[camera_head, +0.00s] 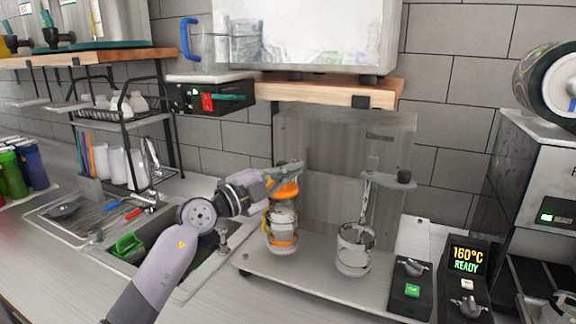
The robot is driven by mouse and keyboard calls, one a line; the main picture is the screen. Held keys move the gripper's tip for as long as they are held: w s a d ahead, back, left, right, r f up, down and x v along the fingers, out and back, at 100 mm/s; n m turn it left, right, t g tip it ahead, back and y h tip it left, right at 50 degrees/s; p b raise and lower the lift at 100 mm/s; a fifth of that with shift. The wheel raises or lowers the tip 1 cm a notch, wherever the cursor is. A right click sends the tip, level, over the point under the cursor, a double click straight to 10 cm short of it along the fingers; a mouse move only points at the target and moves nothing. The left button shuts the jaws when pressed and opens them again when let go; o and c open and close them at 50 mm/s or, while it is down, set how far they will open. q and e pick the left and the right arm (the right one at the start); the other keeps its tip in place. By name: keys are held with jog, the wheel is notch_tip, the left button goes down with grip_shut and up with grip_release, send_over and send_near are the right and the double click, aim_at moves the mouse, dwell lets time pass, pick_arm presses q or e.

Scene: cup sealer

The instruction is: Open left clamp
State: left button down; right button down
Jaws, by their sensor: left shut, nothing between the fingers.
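The cup sealer stands on the counter with a grey metal back panel (345,165). Its left clamp (290,166) is by my left gripper, above a cup with orange parts (283,218) in the left holder. My right gripper is not in view.
A sink (185,255) lies under my left arm. Coloured bottles (30,165) stand at the far left.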

pick_arm(q)
jog(key=w, duration=0.1)
jog(key=w+f, duration=0.1)
jog(key=w, duration=0.2)
jog(key=shift+a+f, duration=0.15)
jog(key=shift+a, duration=0.25)
